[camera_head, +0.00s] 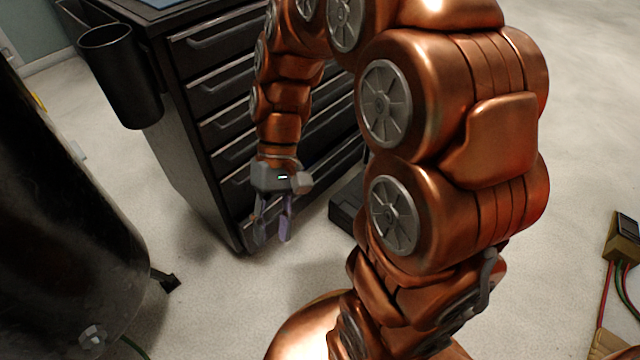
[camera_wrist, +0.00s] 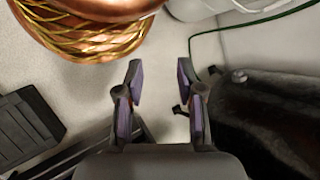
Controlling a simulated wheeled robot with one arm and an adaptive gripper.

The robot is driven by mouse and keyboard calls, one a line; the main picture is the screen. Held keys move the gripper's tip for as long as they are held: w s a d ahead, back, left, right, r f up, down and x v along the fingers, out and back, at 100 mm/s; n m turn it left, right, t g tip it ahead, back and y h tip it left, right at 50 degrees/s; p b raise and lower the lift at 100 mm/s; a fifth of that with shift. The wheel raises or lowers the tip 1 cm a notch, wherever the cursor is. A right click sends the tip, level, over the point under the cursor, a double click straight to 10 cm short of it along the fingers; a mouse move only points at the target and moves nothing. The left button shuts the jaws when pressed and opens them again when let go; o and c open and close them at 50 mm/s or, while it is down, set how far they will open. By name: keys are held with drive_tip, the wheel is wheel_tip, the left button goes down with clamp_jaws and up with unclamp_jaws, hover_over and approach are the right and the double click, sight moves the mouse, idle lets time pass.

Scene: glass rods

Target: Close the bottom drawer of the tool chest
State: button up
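The black tool chest (camera_head: 187,150) stands upright at the left of the head view, with a stack of drawers on its front. My gripper (camera_head: 273,235) points down near the floor, in front of the lowest drawers at the chest's near corner. The bottom drawer (camera_head: 311,196) is partly hidden behind my gripper and arm, and I cannot tell how far out it is. In the wrist view the purple-padded fingers (camera_wrist: 160,95) are apart with nothing between them. A dark metal edge of the chest (camera_wrist: 75,158) runs at the lower left there; contact cannot be told.
A black case (camera_head: 346,203) lies on the floor right of the gripper; it also shows in the wrist view (camera_wrist: 27,125). A dark cylindrical tank (camera_head: 60,230) stands at the left. A black bin (camera_head: 120,75) hangs on the chest's side.

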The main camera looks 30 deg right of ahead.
drive_tip(key=w+d+f+m+t+y+b, duration=0.15)
drive_tip(key=w+d+f+y, duration=0.35)
drive_tip(key=w, duration=0.6)
drive_tip(key=w+d+f+m+t+y+b, duration=0.1)
drive_tip(key=w+d+f+m+t+y, duration=0.15)
drive_tip(key=w+d+f, duration=0.6)
drive_tip(key=w+d+f+m+t+y+b, duration=0.3)
drive_tip(key=d+f+t, duration=0.6)
drive_tip(key=d+f, duration=1.2)
drive_tip(key=w+a+h+b, duration=0.1)
drive_tip(key=w+a, duration=0.3)
drive_tip(key=a, duration=0.2)
drive_tip(key=shift+w+b, duration=0.4)
drive_tip(key=shift+r, duration=0.1)
drive_tip(key=shift+c, duration=0.4)
clamp_jaws()
